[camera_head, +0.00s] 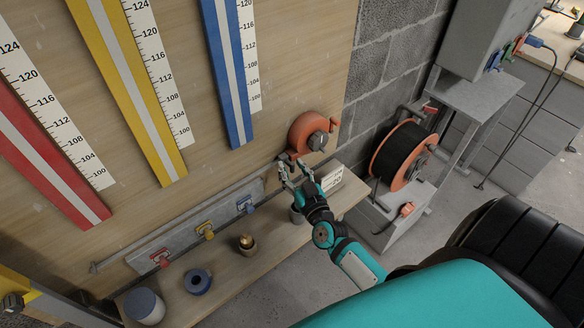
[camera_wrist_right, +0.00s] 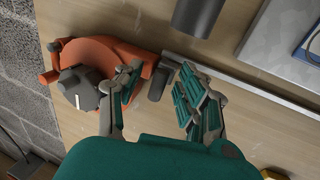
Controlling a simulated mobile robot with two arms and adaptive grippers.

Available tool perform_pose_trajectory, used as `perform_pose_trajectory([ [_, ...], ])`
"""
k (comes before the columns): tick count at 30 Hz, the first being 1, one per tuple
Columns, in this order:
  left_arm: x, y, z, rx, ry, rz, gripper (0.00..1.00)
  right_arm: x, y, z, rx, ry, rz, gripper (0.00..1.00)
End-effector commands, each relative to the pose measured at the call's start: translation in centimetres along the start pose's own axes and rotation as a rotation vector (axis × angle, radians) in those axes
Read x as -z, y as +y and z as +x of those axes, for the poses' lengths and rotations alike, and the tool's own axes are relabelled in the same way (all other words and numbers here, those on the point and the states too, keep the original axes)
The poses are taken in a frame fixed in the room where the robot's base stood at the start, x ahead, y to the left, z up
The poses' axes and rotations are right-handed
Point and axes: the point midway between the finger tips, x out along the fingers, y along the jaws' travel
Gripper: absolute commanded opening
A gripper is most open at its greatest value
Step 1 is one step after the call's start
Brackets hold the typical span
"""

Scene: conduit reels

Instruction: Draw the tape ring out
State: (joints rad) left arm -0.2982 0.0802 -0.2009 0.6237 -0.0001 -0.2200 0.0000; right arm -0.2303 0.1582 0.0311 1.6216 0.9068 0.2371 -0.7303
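An orange tape reel (camera_head: 305,130) with a dark grey hub is mounted low on the wooden board. It shows at the left of the right wrist view (camera_wrist_right: 105,52). A short dark grey piece (camera_wrist_right: 157,82), possibly the tape ring, sticks out beside the reel's mouth. My right gripper (camera_head: 293,170) is just below the reel. Its fingers are spread (camera_wrist_right: 158,92), one over the reel's edge and one on the other side of the grey piece. The grey piece appears between them; I cannot tell whether they touch it. My left gripper is not in view.
Red (camera_head: 45,150), yellow (camera_head: 135,90) and blue (camera_head: 228,70) strips with number scales are on the board. A wooden shelf (camera_head: 225,275) below carries cups, a blue roll (camera_head: 197,281) and a white sign (camera_head: 332,180). A cable reel (camera_head: 398,155) stands to the right.

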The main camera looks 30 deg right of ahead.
Motion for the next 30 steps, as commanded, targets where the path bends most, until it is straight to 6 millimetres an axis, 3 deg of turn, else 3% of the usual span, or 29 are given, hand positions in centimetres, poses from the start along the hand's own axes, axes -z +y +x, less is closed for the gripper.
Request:
perform_pose_trajectory([
  [10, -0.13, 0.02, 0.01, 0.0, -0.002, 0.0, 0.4, -0.03, -0.02, 0.49, 0.0, -0.001, 0.0, 0.39],
  [19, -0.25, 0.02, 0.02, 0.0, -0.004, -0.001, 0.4, -0.02, 0.03, 0.47, -0.001, 0.0, 0.001, 0.01],
  [30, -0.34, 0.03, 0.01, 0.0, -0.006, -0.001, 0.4, 0.0, 0.2, 0.46, -0.004, 0.001, -0.001, 0.0],
])
